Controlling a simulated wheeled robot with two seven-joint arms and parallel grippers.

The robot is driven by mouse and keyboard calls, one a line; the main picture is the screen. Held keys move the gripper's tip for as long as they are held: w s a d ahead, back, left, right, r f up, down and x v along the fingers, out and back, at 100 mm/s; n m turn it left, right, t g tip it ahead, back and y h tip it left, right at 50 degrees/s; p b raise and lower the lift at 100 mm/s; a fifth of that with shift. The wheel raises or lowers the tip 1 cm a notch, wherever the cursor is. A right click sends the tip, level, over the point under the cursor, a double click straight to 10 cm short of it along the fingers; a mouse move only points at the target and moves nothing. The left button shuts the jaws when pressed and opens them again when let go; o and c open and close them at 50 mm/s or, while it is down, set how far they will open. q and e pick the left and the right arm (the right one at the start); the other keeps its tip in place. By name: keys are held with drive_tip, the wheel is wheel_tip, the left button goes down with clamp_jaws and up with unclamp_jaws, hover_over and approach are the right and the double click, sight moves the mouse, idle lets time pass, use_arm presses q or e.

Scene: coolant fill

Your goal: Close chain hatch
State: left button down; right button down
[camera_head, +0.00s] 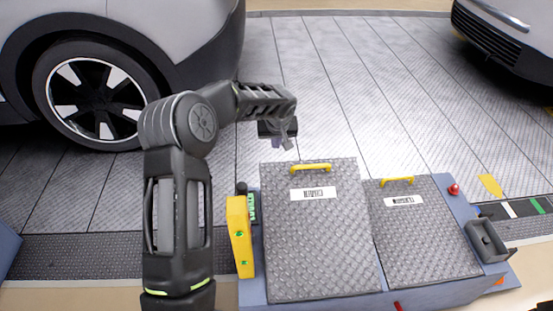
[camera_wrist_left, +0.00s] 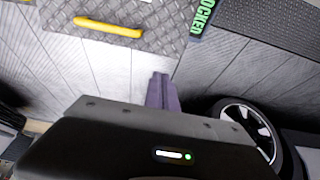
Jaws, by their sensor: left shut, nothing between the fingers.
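Two diamond-plate hatch lids with yellow handles lie side by side on a blue-grey box in the head view. The left lid (camera_head: 320,240) is larger, with its handle (camera_head: 311,168) near the far edge. The right lid (camera_head: 425,240) has its own handle (camera_head: 397,181). Their white labels are too small to read, so I cannot tell which is the chain hatch. Both lids look roughly flat; any small gap is not clear. My left gripper (camera_head: 287,138) is shut and empty, just beyond the left lid's handle. In the left wrist view its fingers (camera_wrist_left: 162,92) are apart from a yellow handle (camera_wrist_left: 108,27).
A yellow post (camera_head: 240,237) stands at the box's left side. A red button (camera_head: 454,190) and a small grey tray (camera_head: 487,240) are at its right. A parked car's wheel (camera_head: 95,102) is at the left, another car (camera_head: 510,40) at upper right. Plank floor between is clear.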

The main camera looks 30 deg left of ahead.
sight(274, 165)
use_arm(q)
drive_tip(key=shift+f, duration=0.1)
drive_tip(key=b+x, duration=0.1)
drive_tip(key=x, duration=1.3)
use_arm(e)
drive_tip(key=shift+f, duration=0.7)
